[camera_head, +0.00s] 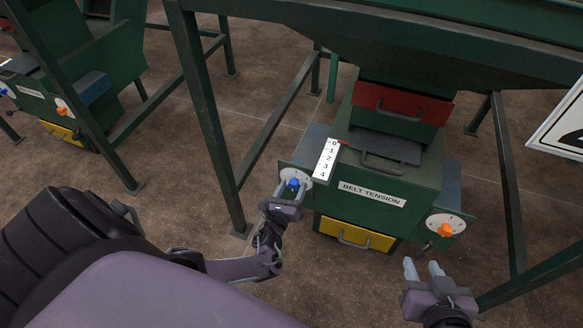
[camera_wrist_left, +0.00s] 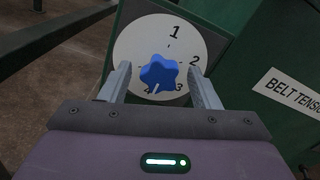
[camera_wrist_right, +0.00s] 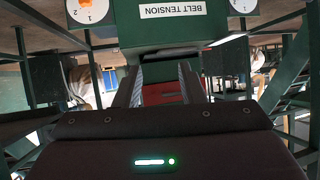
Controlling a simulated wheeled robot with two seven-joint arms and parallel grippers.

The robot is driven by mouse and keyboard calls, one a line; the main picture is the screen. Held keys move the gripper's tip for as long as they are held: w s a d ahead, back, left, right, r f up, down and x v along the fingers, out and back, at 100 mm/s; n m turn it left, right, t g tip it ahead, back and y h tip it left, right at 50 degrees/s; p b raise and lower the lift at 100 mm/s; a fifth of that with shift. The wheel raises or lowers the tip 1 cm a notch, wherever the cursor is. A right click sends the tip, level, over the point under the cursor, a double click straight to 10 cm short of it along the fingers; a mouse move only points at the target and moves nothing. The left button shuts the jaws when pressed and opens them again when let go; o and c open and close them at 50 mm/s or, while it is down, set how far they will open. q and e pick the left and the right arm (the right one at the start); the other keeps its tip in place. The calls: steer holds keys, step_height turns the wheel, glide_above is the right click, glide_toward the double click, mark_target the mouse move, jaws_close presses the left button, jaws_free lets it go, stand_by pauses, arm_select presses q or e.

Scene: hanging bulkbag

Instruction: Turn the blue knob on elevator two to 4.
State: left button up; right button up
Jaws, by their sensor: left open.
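The blue knob (camera_head: 293,184) sits on a white dial (camera_wrist_left: 128,55) at the left of the green machine marked BELT TENSION. In the left wrist view the star-shaped knob (camera_wrist_left: 158,72) shows, with 1, 2, 3 and 4 around it. A pale mark on the knob's lower edge lies close to the 4. My left gripper (camera_head: 289,194) is open, its fingers on either side of the knob with visible gaps. My right gripper (camera_head: 423,267) is open and empty, below and left of the orange knob (camera_head: 445,230). No elevator number is readable.
The machine has a scale plate (camera_head: 326,158) numbered 0 to 4, a red drawer (camera_head: 400,103) and a yellow drawer (camera_head: 350,236). Green frame legs (camera_head: 207,115) stand around it. Another machine (camera_head: 75,90) with blue and orange knobs stands far left. A white sign (camera_head: 562,125) juts in at right.

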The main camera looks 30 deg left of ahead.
arm_select(q)
steer(key=p+v, duration=0.1)
steer(key=v, duration=0.1)
steer(key=shift+s+d, duration=0.15)
steer(key=shift+s, duration=0.15)
steer(key=p+v, duration=0.1)
steer(key=v, duration=0.4)
steer(key=shift+s, duration=0.1)
arm_select(e)
steer(key=s+d+f+g+h, duration=0.2)
steer(key=s+f+g, duration=0.3)
steer(key=s+f, duration=0.3)
steer(key=shift+d+g, duration=0.3)
steer(key=shift+d, duration=0.05)
steer(key=shift+r, duration=0.1)
